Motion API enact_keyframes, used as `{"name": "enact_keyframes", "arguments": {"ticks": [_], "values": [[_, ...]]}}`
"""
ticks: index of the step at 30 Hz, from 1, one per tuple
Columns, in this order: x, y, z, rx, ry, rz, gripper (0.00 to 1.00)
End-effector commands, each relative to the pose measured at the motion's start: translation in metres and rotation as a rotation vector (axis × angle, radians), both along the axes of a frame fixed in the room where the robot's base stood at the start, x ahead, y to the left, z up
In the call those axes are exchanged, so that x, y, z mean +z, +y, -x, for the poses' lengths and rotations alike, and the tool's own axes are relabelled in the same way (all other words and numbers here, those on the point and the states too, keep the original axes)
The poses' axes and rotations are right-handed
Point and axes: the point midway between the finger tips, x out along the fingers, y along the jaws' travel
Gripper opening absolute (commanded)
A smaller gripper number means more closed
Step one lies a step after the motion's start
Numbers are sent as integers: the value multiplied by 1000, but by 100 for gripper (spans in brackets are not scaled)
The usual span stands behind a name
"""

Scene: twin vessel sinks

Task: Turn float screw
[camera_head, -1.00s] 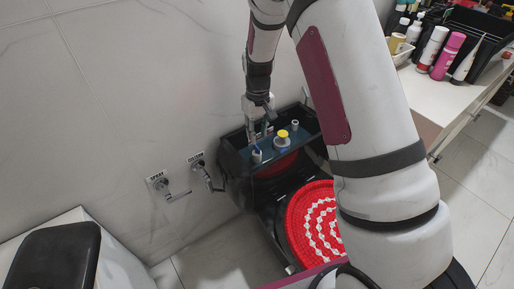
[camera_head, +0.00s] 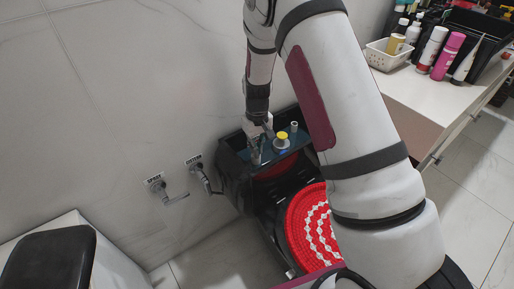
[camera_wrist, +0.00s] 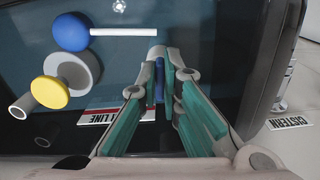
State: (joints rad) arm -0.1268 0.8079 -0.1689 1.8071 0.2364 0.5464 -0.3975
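The open black cistern (camera_head: 232,160) stands against the wall, with its fittings inside. My gripper (camera_head: 257,155) reaches down into its left part. In the wrist view, my gripper (camera_wrist: 162,75) has its teal-padded fingers close together on either side of a narrow upright blue piece with a grey top (camera_wrist: 158,52), probably the float screw. The fingers look snug on it, and its lower part is hidden. A blue ball with a white rod (camera_wrist: 72,32) lies beyond the fingertips to the upper left. A yellow-capped grey fitting (camera_wrist: 50,92) is at left.
A grey pipe end (camera_wrist: 22,108) is near the yellow cap. The cistern's dark wall (camera_wrist: 262,60) is close on the right in the wrist view. A red and white round cover (camera_head: 308,225) lies below the cistern.

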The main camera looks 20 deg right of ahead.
Motion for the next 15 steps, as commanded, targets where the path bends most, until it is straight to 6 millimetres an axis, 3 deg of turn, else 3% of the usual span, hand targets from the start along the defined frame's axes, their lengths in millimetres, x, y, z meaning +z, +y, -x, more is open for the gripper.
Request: {"name": "enact_keyframes", "arguments": {"ticks": [15], "values": [[0, 1, 0, -158, -1, 0, 0]]}}
